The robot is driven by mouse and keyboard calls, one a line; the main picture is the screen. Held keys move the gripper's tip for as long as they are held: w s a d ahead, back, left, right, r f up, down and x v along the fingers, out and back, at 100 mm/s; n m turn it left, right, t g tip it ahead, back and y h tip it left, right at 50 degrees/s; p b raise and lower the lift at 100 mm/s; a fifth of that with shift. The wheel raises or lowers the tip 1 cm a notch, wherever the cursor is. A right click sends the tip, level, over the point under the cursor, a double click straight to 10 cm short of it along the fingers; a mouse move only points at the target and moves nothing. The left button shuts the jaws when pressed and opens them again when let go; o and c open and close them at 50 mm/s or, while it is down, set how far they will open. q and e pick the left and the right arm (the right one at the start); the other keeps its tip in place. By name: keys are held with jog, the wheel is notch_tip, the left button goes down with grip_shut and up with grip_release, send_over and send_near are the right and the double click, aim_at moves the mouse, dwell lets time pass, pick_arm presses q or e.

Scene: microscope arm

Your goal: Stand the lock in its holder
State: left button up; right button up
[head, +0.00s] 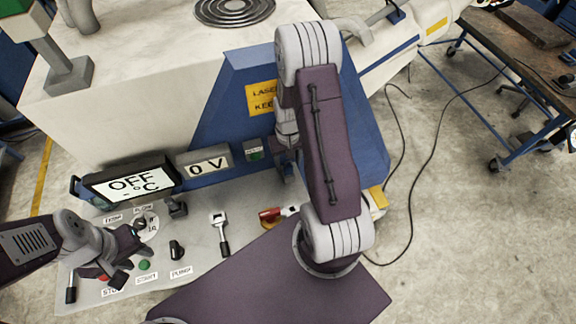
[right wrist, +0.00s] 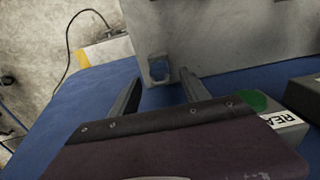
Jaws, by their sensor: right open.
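My right gripper (right wrist: 160,78) is open, its two fingers apart and pointing at a small pale grey piece with a squarish opening (right wrist: 158,66) on the grey wall beyond. I cannot tell whether this piece is the lock or its holder, and nothing is visibly gripped. In the head view my right arm hangs in front of the blue housing and its gripper (head: 285,168) is partly hidden by the forearm. My left gripper (head: 122,266) is over the control panel at the lower left; its fingers are too small to judge.
The blue housing (head: 232,100) carries a yellow laser sign. A wheeled table (head: 535,60) stands at right.

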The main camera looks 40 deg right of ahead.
notch_tip(320, 180, up, 6)
jog(key=shift+s+f+b, duration=0.1)
jog(key=shift+f+b, duration=0.1)
jog(key=shift+b, duration=0.1)
dwell(0.5)
